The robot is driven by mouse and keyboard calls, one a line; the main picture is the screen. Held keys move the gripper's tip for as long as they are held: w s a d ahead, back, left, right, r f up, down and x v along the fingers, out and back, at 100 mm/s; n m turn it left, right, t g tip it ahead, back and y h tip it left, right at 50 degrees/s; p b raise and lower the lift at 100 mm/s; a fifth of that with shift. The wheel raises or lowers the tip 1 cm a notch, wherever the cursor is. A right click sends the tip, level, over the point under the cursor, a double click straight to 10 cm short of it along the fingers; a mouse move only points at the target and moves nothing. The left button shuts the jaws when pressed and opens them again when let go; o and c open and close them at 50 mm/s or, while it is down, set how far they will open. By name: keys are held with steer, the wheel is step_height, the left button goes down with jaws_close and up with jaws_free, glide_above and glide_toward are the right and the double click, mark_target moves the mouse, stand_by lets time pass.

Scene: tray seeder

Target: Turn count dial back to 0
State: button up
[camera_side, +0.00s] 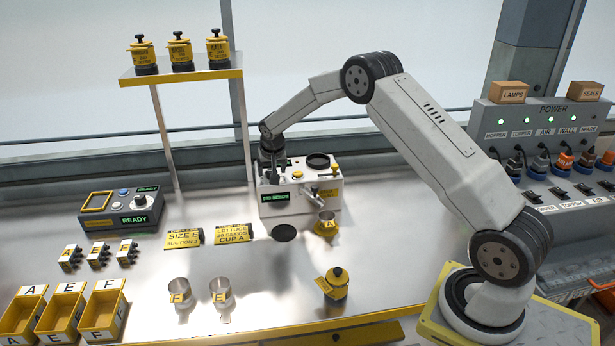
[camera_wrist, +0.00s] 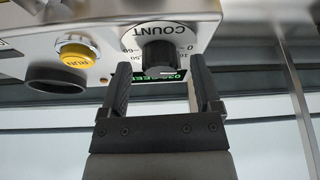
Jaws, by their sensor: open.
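The white seeder (camera_side: 325,190) stands at the back middle of the bench, with a lit green display (camera_side: 275,197) that seems to read 030 SEEDS. In the wrist view the count dial is a black knob (camera_wrist: 158,54) on a white scale marked COUNT (camera_wrist: 152,30), seen upside down. Its pointer cannot be made out. My gripper (camera_wrist: 160,80) is open, with one finger on each side of the knob and gaps between them. In the side view my gripper (camera_side: 271,158) is over the seeder's left end, where it hides the dial.
A yellow RUN button (camera_wrist: 77,52) and a dark round opening (camera_wrist: 56,80) sit beside the dial. A cup with a yellow tag (camera_side: 326,226) stands at the spout. Two clear cups (camera_side: 179,290) and a yellow jar (camera_side: 337,284) stand in front.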

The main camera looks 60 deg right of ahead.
steer(key=shift+w+f, duration=0.1)
jaws_close()
stand_by(0.3)
steer(key=shift+n+y, duration=0.3)
steer(key=shift+n, duration=0.5)
jaws_free()
steer(key=shift+t, duration=0.3)
